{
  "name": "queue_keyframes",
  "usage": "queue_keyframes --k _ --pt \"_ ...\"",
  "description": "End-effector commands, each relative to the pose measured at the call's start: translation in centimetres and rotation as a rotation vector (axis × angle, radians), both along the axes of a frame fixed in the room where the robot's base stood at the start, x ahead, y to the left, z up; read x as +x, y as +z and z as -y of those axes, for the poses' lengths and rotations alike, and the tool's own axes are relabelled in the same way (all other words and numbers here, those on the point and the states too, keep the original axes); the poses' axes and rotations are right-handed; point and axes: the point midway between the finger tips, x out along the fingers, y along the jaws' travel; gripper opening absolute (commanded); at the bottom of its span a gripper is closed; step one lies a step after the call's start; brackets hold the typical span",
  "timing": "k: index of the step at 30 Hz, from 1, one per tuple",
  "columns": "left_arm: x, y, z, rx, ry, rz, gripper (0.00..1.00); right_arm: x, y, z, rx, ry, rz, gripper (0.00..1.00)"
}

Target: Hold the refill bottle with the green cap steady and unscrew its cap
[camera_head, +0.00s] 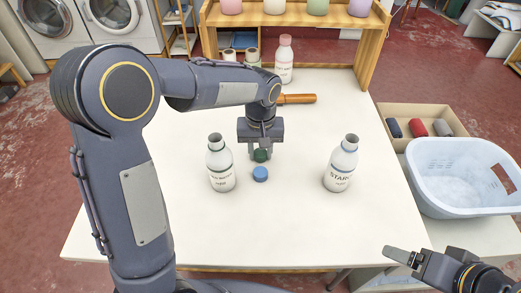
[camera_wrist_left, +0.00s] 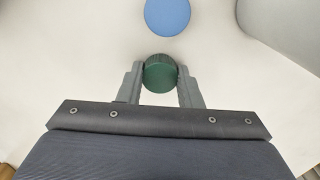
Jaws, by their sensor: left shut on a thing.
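My left gripper (camera_head: 261,153) points down over the middle of the white table and is shut on a green cap (camera_head: 261,156). The left wrist view shows the green cap (camera_wrist_left: 159,73) between the two fingers, with no bottle visible under it. I cannot tell whether it touches the table. A white bottle (camera_head: 221,172) with an open neck stands upright to the left; its label is too small to read. Another capless white bottle (camera_head: 341,170), labelled "STAR…", stands to the right. My right gripper (camera_head: 403,258) is at the lower right, away from the bottles; its opening is unclear.
A blue cap (camera_head: 260,174) lies on the table just in front of the left gripper. A pink-capped bottle (camera_head: 284,62) and an orange-brown handle (camera_head: 298,99) are at the back. A wooden shelf (camera_head: 366,45) spans the back edge. A laundry basket (camera_head: 462,207) stands right.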

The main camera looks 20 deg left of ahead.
Motion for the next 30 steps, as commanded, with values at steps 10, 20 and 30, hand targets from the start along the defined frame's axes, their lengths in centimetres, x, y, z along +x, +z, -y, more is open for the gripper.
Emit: queue_keyframes --k 10,20,30 --pt "0.0 -0.3 0.0 0.0 0.0 0.0 0.54 0.0 -0.2 0.0 0.0 0.0 0.0 0.8" --pt "0.0 0.5 0.0 0.0 0.0 0.002 0.54 0.0 0.2 0.0 0.0 0.0 0.0 0.8" --pt "0.1 7.2 0.1 -0.002 0.0 0.004 0.54 0.0 1.7 0.0 0.0 0.0 0.0 0.8"
